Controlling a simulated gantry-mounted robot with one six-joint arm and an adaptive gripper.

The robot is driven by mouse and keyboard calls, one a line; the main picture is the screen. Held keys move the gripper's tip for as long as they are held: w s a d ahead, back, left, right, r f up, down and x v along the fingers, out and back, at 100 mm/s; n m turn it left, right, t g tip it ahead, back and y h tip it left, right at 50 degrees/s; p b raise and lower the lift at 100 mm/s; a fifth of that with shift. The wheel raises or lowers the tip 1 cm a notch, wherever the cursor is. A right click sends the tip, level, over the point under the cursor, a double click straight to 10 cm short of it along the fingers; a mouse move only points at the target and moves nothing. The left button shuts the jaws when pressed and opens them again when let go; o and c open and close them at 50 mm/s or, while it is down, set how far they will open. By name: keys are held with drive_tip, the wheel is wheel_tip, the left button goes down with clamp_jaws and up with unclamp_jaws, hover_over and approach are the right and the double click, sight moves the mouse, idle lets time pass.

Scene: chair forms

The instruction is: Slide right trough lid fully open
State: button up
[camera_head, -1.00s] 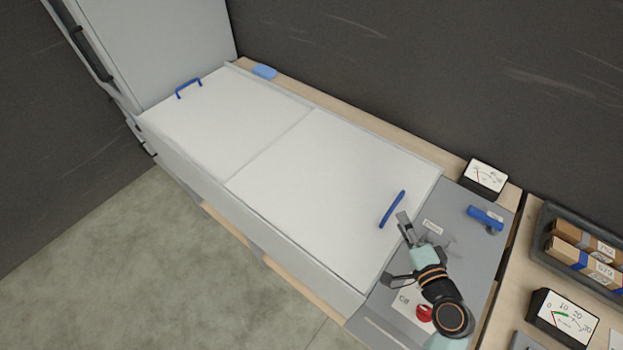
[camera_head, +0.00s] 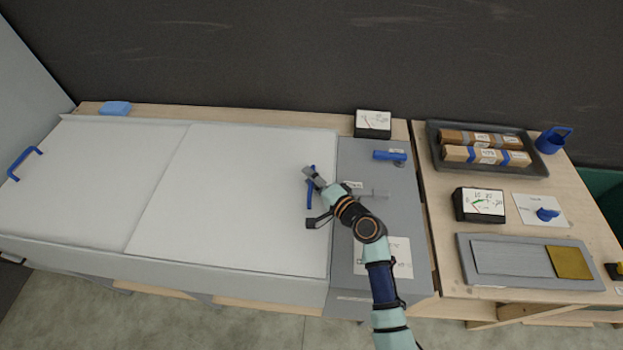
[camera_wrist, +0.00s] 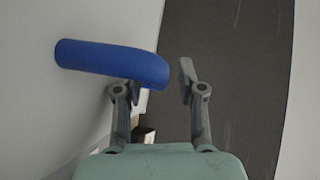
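The right trough lid (camera_head: 235,205) is a flat white panel. It lies beside the left lid (camera_head: 95,180) and covers the right half of the trough. Its blue handle (camera_head: 310,190) stands near its right edge. My gripper (camera_head: 312,199) is at this handle, with its fingers spread. In the wrist view, the blue handle (camera_wrist: 105,62) comes in from the left and hides the left fingertip. Its rounded end reaches into the gap of my open gripper (camera_wrist: 161,84). The right finger is clear of it. I cannot tell whether the left finger touches the handle.
The left lid has its own blue handle (camera_head: 24,163). Right of the trough is a grey panel (camera_head: 350,292) with a blue lever (camera_head: 390,155). A meter (camera_head: 373,124) stands behind it. A dark tray (camera_head: 440,160) with wrapped bars sits on the right bench.

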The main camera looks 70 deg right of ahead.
clamp_jaws()
drive_tip(key=shift+w, duration=0.15)
